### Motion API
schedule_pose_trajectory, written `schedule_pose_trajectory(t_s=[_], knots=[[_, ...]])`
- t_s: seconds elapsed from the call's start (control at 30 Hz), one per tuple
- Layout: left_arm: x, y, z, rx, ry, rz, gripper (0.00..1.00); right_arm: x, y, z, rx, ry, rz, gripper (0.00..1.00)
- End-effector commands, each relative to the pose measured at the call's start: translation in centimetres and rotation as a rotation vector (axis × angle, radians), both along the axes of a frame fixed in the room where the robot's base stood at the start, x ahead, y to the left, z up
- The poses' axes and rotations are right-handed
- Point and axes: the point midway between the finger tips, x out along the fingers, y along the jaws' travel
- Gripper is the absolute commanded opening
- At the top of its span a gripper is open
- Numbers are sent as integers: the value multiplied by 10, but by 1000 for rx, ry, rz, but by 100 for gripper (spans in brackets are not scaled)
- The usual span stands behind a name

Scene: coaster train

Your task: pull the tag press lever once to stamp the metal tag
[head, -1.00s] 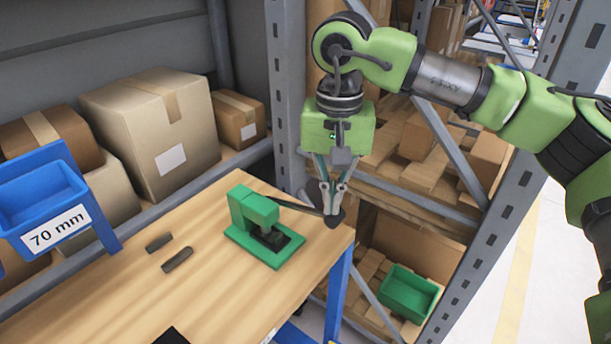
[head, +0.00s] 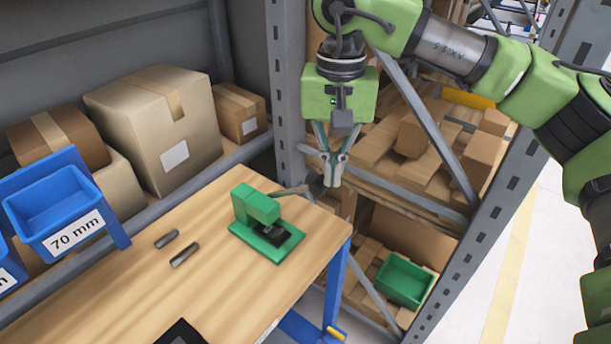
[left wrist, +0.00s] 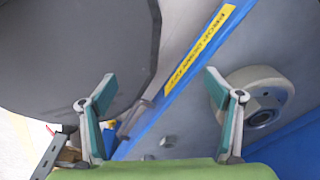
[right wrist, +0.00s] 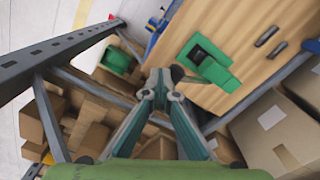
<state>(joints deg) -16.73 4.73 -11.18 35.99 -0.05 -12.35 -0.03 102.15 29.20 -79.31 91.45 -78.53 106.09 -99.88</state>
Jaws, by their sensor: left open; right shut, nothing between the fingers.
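The green tag press (head: 257,208) stands on the wooden table (head: 215,280); it also shows in the right wrist view (right wrist: 222,74). Its dark lever (head: 290,190) sticks out over the table's right end, with a dark knob (head: 316,186) at its tip. My right gripper (head: 331,184) points down with fingers shut and empty, right by the knob; contact is unclear. In the right wrist view its fingertips (right wrist: 160,74) partly cover the lever end. I cannot make out a metal tag in the press's dark bed (head: 272,233). My left gripper (left wrist: 160,80) is open and empty.
Two small dark bars (head: 184,254) lie left of the press. A blue bin (head: 55,210) marked 70 mm stands at the left, before cardboard boxes (head: 160,125). A grey rack upright (head: 287,90) rises behind the gripper. A green crate (head: 404,280) sits lower right.

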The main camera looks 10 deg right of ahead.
Motion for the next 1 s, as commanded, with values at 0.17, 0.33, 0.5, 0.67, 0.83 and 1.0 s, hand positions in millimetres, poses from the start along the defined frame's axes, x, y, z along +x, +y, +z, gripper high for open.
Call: schedule_pose_trajectory(t_s=[0.17, 0.33, 0.5, 0.67, 0.83, 1.0], knots=[[-6, 0, 12, 1, 11, 0, 83, 0, 0, 16, -1, 0, 0, 0], [-13, 0, 20, 1, 21, -3, 83, 0, 0, 28, 0, 0, 0, 0], [-15, -1, 28, 0, 24, -5, 83, 0, 0, 38, 1, 0, 0, 0], [-15, -2, 29, -1, 24, -5, 83, 0, 0, 41, 0, 0, 0, 0], [-15, -3, 29, -3, 23, -4, 83, 0, 0, 41, 0, 0, 0, 0], [-14, -4, 29, -3, 23, -3, 83, 0, 0, 41, 0, 0, 0, 0]])
